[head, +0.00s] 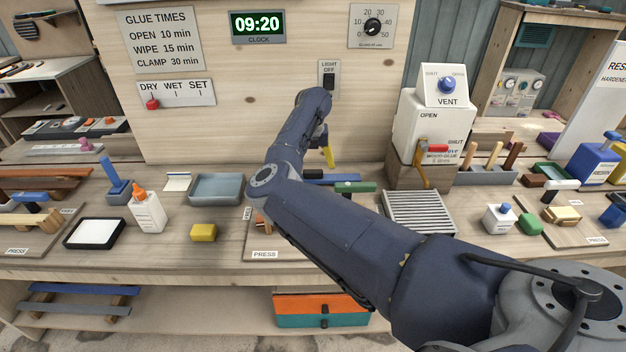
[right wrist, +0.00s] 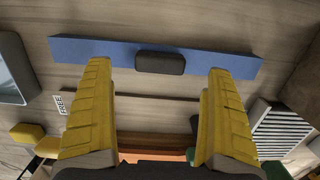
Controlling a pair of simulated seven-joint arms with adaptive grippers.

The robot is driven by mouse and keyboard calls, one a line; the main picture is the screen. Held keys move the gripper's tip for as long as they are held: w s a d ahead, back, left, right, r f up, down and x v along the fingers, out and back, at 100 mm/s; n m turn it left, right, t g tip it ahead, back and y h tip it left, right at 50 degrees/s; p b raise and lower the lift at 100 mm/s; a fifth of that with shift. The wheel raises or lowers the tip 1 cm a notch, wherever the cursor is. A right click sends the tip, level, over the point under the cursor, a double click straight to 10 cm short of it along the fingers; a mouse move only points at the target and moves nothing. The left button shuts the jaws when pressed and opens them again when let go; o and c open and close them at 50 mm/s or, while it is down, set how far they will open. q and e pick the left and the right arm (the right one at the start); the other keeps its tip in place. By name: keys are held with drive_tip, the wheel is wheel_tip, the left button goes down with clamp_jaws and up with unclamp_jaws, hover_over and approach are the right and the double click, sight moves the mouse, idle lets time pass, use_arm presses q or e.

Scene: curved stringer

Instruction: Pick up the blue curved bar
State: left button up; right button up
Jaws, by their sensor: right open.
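A long blue bar (right wrist: 200,62) lies across the upper part of the right wrist view, with a dark block (right wrist: 160,63) at its middle. Its curve is hard to make out. In the head view part of the blue bar (head: 333,178) shows behind my right arm. My right gripper (head: 328,157) points down above the bench there, one yellow finger visible. In the right wrist view the yellow fingers of my right gripper (right wrist: 161,68) are wide apart, one on each side of the dark block, with nothing between them. Whether they touch the bar is unclear. My left gripper is out of view.
A green-topped clamp (head: 354,187) and a ribbed grey tray (head: 418,212) stand close to the right of the bar. A grey-blue tray (head: 216,188), yellow block (head: 203,232) and glue bottle (head: 147,210) stand to the left. The upright wooden panel (head: 225,125) rises behind.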

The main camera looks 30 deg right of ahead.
sight(313, 171)
drive_tip(key=shift+w+d+f, duration=0.1)
drive_tip(key=shift+w+f, duration=0.05)
drive_tip(key=shift+f, duration=1.05)
drive_tip(key=shift+w+d+f, duration=0.1)
drive_tip(key=shift+f, duration=1.05)
drive_tip(key=shift+c, duration=0.4)
drive_tip(key=c, duration=1.4)
drive_tip(key=shift+o, duration=0.2)
drive_tip(key=shift+r, duration=0.1)
wheel_tip(313, 171, up, 20)
